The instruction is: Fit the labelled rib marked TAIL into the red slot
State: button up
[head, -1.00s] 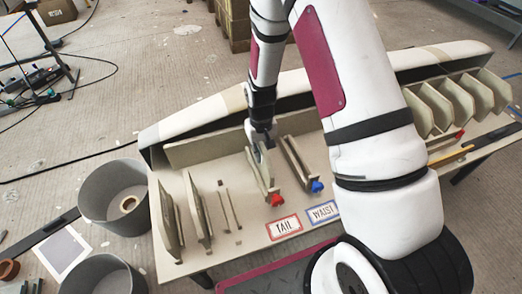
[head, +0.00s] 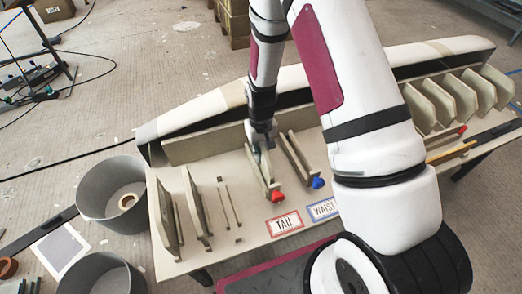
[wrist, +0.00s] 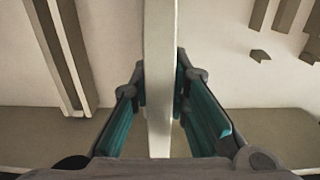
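The red slot is a pair of pale rails (head: 274,184) with a red block (head: 278,197) at its near end. A pale flat rib (head: 259,164) stands on edge at this slot; whether it is fully seated is hidden. No marking on the rib can be read. A red-framed card reading TAIL (head: 285,223) lies in front of the slot. My gripper (head: 262,137) is at the rib's far upper part. In the wrist view the rib (wrist: 159,60) runs between my gripper's fingers (wrist: 161,88), which press on both its sides.
A slot with a blue block (head: 318,183) and a WAIST card (head: 322,208) is just right. Upright ribs (head: 165,215) stand at the left, several more (head: 455,100) at the right. The long mould (head: 210,110) runs behind. Grey bins (head: 108,190) stand off the left edge.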

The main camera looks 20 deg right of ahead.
jog(key=shift+o, duration=1.4)
jog(key=shift+r, duration=0.15)
notch_tip(320, 180, up, 12)
jog(key=shift+f, duration=0.1)
